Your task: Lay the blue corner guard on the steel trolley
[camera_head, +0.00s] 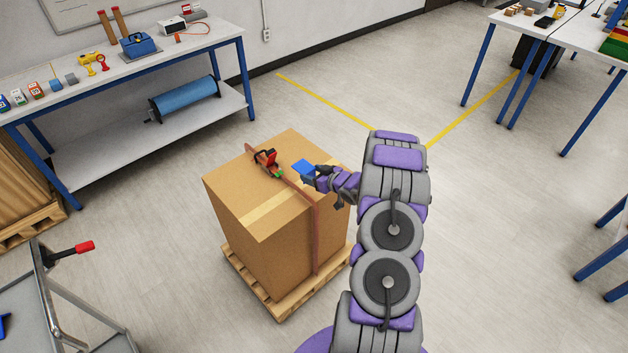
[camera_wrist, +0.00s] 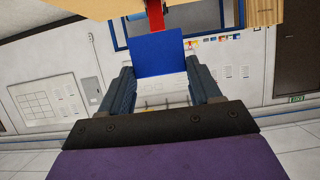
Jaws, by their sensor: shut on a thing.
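The blue corner guard (camera_head: 303,168) is between the fingers of my gripper (camera_head: 312,177), above the top of the strapped carton. In the wrist view the guard (camera_wrist: 160,53) shows as a flat blue face beyond the two fingers of my gripper (camera_wrist: 163,82), which is shut on it. I cannot tell whether the guard touches the carton. The steel trolley (camera_head: 52,300) stands at the lower left, partly cut off by the frame, with a tubular frame and a red-gripped handle. A small blue piece lies on it at the left edge.
The cardboard carton (camera_head: 240,205) stands on a wooden pallet (camera_head: 275,299), with a brown strap and a red tool (camera_head: 268,160) on top. A cluttered workbench (camera_head: 215,37) is at the upper left, with other tables at the right. Floor is clear between carton and trolley.

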